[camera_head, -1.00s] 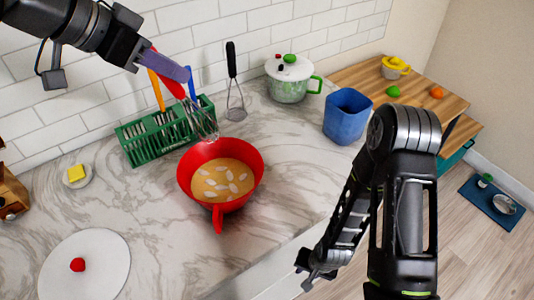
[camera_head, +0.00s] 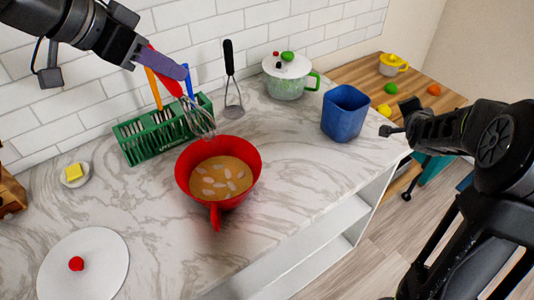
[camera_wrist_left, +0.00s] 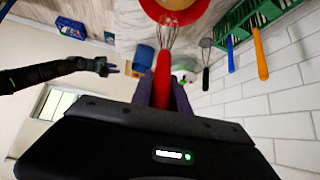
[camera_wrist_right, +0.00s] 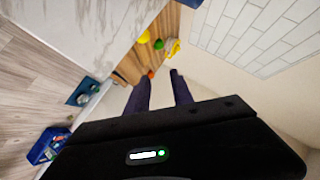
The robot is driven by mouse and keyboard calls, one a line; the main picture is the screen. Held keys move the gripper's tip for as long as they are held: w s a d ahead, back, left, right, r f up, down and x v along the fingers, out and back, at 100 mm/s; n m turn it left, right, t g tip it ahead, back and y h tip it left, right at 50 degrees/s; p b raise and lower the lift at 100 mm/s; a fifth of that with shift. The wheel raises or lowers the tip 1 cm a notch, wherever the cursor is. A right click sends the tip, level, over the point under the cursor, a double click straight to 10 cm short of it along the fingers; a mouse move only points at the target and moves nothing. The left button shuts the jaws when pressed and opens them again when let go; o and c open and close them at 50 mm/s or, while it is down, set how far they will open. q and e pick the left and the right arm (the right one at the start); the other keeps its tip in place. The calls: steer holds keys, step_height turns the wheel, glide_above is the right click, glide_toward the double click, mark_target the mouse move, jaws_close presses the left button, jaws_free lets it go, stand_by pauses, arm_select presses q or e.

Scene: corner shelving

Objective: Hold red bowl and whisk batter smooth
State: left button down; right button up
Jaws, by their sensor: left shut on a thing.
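The red bowl (camera_head: 230,143) stands on the marble counter, its handle toward the front. It holds tan batter (camera_head: 222,172) with several pale flakes on top. My left gripper (camera_head: 168,66) is shut on the red handle of a whisk (camera_head: 172,88). The whisk slants down, its wire head near the bowl's back left rim, seemingly above the batter. In the left wrist view the whisk handle (camera_wrist_left: 162,80) sits between the fingers and its wires overlap the bowl (camera_wrist_left: 190,14). My right gripper (camera_head: 398,118) is open and empty near the counter's right end; its fingers (camera_wrist_right: 160,92) are apart.
A green rack (camera_head: 140,150) with utensils stands behind the bowl. A lidded pot (camera_head: 290,85) and blue container (camera_head: 345,115) stand right. A white disc (camera_head: 95,270) lies front left. Counter right of the bowl is clear.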

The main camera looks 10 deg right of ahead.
steer(key=w+a+r+n+t+y, duration=0.2)
steer(key=w+a+r, duration=0.4)
steer(key=r, duration=0.3)
steer(key=a+f+n+g+y, duration=0.2)
steer(key=a+f+n+y, duration=0.1)
steer(key=a, duration=0.7)
steer(key=n+g+y, duration=0.5)
steer(key=n+g, duration=0.3)
steer(key=g, duration=0.2)
glide_toward(251, 185)
steer(key=w+d+f, duration=0.2)
steer(key=w+f, duration=0.2)
steer(key=shift+a+f, duration=0.1)
steer(key=shift+a, duration=0.1)
steer(key=x, duration=1.2)
steer(key=shift+w+a, duration=0.15)
steer(key=shift+c, duration=0.2)
